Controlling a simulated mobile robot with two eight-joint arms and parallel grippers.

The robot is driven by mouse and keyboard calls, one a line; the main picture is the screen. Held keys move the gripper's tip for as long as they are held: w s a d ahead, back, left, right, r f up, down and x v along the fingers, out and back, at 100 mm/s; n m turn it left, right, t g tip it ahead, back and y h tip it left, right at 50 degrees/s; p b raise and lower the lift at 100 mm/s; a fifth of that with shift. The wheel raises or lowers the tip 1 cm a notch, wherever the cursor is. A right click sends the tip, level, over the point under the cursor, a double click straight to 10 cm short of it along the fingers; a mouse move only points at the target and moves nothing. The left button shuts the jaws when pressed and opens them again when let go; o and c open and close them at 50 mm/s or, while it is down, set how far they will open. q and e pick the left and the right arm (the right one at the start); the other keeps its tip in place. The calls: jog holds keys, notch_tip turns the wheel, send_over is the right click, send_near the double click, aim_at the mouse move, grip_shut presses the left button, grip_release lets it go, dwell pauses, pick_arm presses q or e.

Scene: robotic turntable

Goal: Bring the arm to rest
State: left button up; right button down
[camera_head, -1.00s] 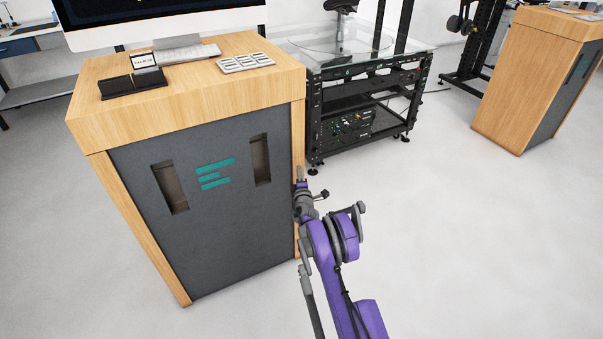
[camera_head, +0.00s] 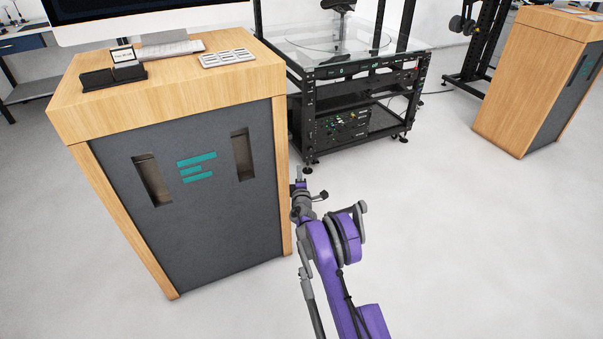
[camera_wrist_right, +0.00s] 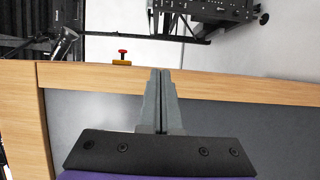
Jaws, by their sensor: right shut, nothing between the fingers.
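My right arm (camera_head: 345,265) is purple and grey and reaches up from the bottom of the head view. Its gripper (camera_head: 300,175) is at the upper end, just right of the wooden desk's front right edge. In the right wrist view the two grey fingers (camera_wrist_right: 161,75) are pressed together with nothing between them. They point toward the desk's wooden edge and front panel in that view. Whether the gripper touches the desk cannot be told. My left arm and gripper are in neither view.
The wooden desk (camera_head: 190,105) with a dark front panel (camera_head: 190,240) stands left, close to the arm. A black rack with a glass turntable top (camera_head: 340,48) stands behind. Another wooden desk (camera_head: 525,80) is at right. The right floor is clear. The wrist view shows a red button (camera_wrist_right: 122,53).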

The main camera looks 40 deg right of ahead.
jog(key=shift+s, duration=0.1)
jog(key=s+a+r+m+g+p, duration=0.2)
jog(key=a+r+m, duration=0.35)
jog(key=r, duration=0.75)
jog(key=s+a+r+m+g+p, duration=0.2)
jog(key=s+a+r+m, duration=0.1)
jog(key=s+a+r, duration=0.7)
jog(key=s+a+f+g+y+p, duration=0.2)
jog(key=s+a+y, duration=0.3)
jog(key=s+a, duration=0.8)
jog(key=s+a+f+m+g+y+p, duration=0.1)
jog(key=s+a+y, duration=0.5)
jog(key=s+a, duration=0.7)
jog(key=shift+s+a+f+g+y+p, duration=0.3)
jog(key=shift+a+f+g+p, duration=0.5)
jog(key=shift+a, duration=0.4)
jog(key=shift+f+m, duration=0.1)
jog(key=shift+m, duration=0.15)
